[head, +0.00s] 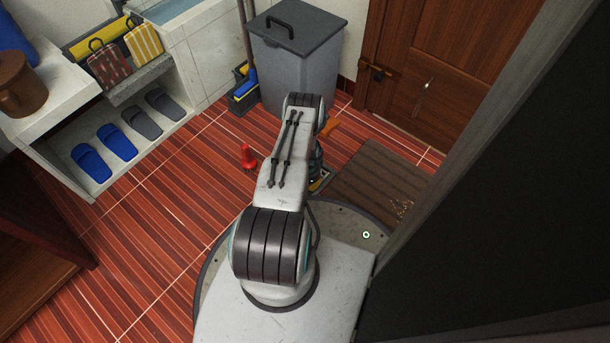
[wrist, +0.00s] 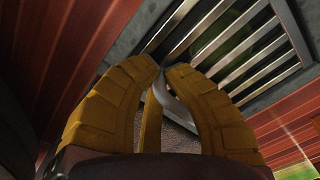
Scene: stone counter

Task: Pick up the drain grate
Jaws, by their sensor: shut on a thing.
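The drain grate (wrist: 291,30) is a metal frame with several slanted parallel bars and dark gaps, in the upper right of the wrist view. My gripper (wrist: 161,68) has thick yellow fingers, closed in around a pale metal part at the near left end of the grate. The fingers hide the gripped part. Whether the grate is raised from its surround cannot be told. In the head view my arm reaches down to the floor and mostly hides my gripper (head: 319,182) and the grate.
A red object (head: 247,157) stands on the tiled floor left of my arm. A grey lidded bin (head: 297,65) stands behind it. A brown mat (head: 376,187) lies to the right, before a wooden door (head: 425,70). Slippers (head: 116,143) sit on a low shelf at left. Floor between is clear.

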